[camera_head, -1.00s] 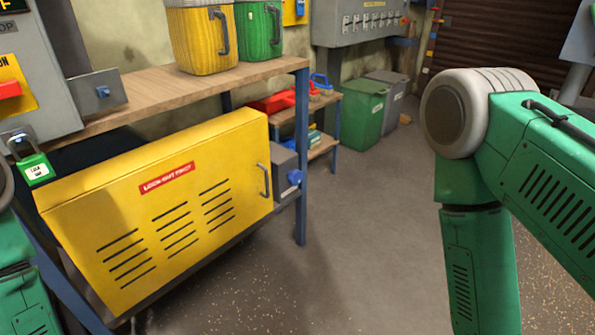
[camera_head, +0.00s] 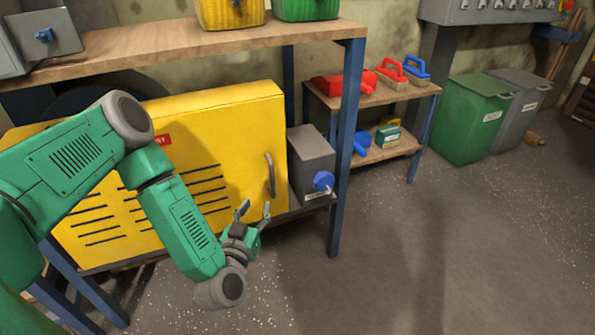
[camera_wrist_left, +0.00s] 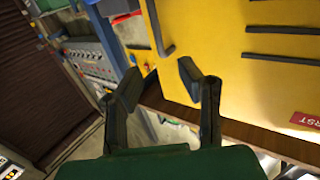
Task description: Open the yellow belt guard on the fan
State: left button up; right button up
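The yellow belt guard (camera_head: 225,120) is a slotted box panel under the workbench, and it looks shut. Its grey bar handle (camera_head: 270,175) stands upright near the right edge. My left gripper (camera_head: 255,208) is just below and left of the handle, with its fingers apart and nothing between them. In the left wrist view the open fingers (camera_wrist_left: 160,82) point toward the yellow panel (camera_wrist_left: 230,60), and the handle (camera_wrist_left: 158,30) shows beyond them, not touching. My right gripper is not in view.
A grey box with a blue knob (camera_head: 323,181) sits right of the guard, beside a blue bench leg (camera_head: 347,150). A low shelf (camera_head: 400,95) holds brushes and a red tool. Green and grey bins (camera_head: 475,120) stand behind.

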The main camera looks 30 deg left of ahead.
aim_at(272, 175)
pick_arm(q)
jog(key=b+x, duration=0.1)
jog(key=x, duration=0.3)
jog(key=b+x, duration=0.1)
jog(key=x, duration=0.3)
jog(key=b+x, duration=0.1)
jog(key=x, duration=0.3)
jog(key=shift+w+d, duration=0.2)
jog(key=shift+w, duration=0.1)
jog(key=shift+w+a+f+b, duration=0.1)
jog(key=shift+w+a+b, duration=0.25)
jog(key=shift+a, duration=0.2)
jog(key=shift+d, duration=0.5)
grip_shut()
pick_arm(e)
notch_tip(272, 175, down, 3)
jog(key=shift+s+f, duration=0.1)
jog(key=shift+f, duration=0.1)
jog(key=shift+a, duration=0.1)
